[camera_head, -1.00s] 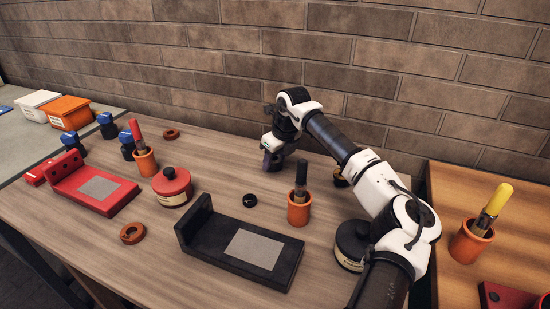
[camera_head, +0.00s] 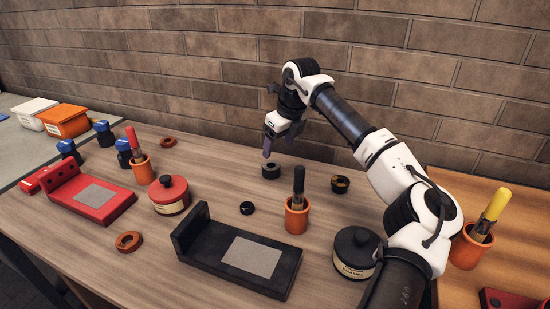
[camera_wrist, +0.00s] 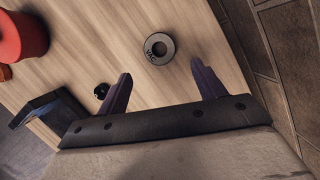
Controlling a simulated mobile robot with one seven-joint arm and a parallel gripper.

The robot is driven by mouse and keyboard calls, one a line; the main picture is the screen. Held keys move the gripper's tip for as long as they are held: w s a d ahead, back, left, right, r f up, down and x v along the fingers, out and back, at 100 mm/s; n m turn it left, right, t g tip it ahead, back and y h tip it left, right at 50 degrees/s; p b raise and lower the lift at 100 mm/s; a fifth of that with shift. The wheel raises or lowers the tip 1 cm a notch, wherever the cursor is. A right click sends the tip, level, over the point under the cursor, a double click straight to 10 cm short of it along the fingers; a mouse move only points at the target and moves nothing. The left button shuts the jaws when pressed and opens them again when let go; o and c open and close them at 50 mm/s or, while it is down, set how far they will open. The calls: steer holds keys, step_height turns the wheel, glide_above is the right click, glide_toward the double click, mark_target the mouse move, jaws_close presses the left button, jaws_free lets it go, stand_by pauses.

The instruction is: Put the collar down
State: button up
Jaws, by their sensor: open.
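A dark grey ring-shaped collar (camera_head: 270,171) lies flat on the wooden table near the back.
A black stand (camera_head: 205,258), an orange cup with a brush (camera_head: 297,217), a small black ring (camera_head: 247,208), a dark brass-centred ring (camera_head: 340,184) and a black pot (camera_head: 355,262) stand nearby. Orange rings (camera_head: 129,242) and a red pot (camera_head: 168,206) are left. A brick wall (camera_head: 200,70) is behind.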

steer(key=shift+v, duration=1.55)
